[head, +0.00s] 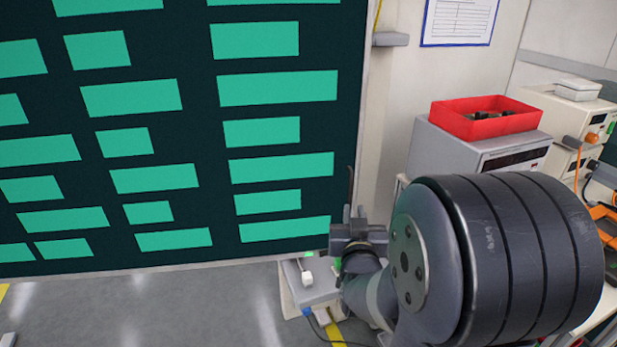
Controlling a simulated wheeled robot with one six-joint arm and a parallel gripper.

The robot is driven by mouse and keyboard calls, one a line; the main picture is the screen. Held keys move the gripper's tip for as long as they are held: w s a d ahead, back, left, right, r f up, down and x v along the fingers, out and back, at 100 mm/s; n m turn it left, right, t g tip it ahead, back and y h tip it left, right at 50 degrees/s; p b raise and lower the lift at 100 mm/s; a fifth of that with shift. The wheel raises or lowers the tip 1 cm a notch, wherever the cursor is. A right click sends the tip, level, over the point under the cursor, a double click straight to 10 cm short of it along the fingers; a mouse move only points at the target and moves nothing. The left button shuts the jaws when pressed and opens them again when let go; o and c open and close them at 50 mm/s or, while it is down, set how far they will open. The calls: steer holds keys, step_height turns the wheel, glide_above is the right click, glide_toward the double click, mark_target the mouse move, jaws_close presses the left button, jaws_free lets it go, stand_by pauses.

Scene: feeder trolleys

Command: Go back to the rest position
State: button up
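My gripper (358,227) shows small in the head view, low and right of centre, beyond the large dark joint of my arm. It is in front of the lower right corner of a big dark board. Its fingers are small and partly hidden, so I cannot tell whether they are open or shut. I see nothing clearly held in it. My arm's large rounded link fills the lower right and hides what lies behind it.
A dark board with green bars (270,90) fills the left. A red bin (480,127) with dark parts sits on a grey instrument (440,153) at right. A white box (578,90) stands farther right. Grey floor (150,305) is open below the board.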

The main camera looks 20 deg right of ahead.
mark_target(350, 185)
steer(key=shift+w, duration=0.15)
steer(key=p+x, duration=0.1)
steer(key=x, duration=1)
steer(key=shift+d+p, duration=0.15)
steer(key=shift+p, duration=0.15)
steer(key=shift+w+d+r, duration=0.1)
steer(key=shift+w+d, duration=0.05)
steer(key=shift+w, duration=0.45)
steer(key=shift+p, duration=0.3)
